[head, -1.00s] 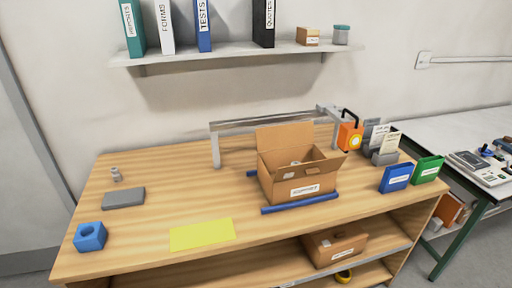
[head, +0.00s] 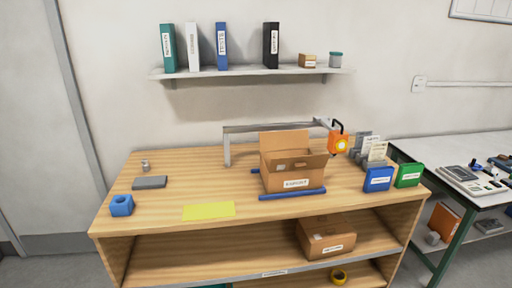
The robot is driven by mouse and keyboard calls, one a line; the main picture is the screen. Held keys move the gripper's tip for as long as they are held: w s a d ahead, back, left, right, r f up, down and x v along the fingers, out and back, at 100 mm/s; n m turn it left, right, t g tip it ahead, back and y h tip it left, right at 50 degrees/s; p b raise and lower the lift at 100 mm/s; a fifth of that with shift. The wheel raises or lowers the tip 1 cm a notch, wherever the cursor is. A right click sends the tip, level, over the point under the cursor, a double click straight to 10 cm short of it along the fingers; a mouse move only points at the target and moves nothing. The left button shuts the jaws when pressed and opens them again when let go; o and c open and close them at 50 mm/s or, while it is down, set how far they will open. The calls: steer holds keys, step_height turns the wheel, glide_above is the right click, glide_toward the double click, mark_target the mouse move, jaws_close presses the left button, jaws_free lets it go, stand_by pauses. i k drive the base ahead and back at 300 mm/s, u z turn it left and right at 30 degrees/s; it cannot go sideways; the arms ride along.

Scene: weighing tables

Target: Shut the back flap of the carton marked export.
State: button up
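An open brown carton (head: 285,173) stands on the wooden table between blue rails, with a white label on its front face; the lettering is too small to read surely. Its back flap (head: 285,140) stands up behind the opening. A front or side flap (head: 303,161) spreads over the near right edge, and something pale shows inside. A second brown carton (head: 326,232) with a white label sits on the shelf below the tabletop. My gripper is not in view.
A grey metal frame (head: 265,128) and an orange lamp-like device (head: 338,144) stand behind the carton. Blue (head: 377,180) and green (head: 408,175) boxes stand at the right. A yellow sheet (head: 208,211) and blue block (head: 121,205) lie left.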

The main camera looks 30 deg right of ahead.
mark_target(288, 140)
steer(key=i, duration=1.05)
steer(key=u, duration=0.75)
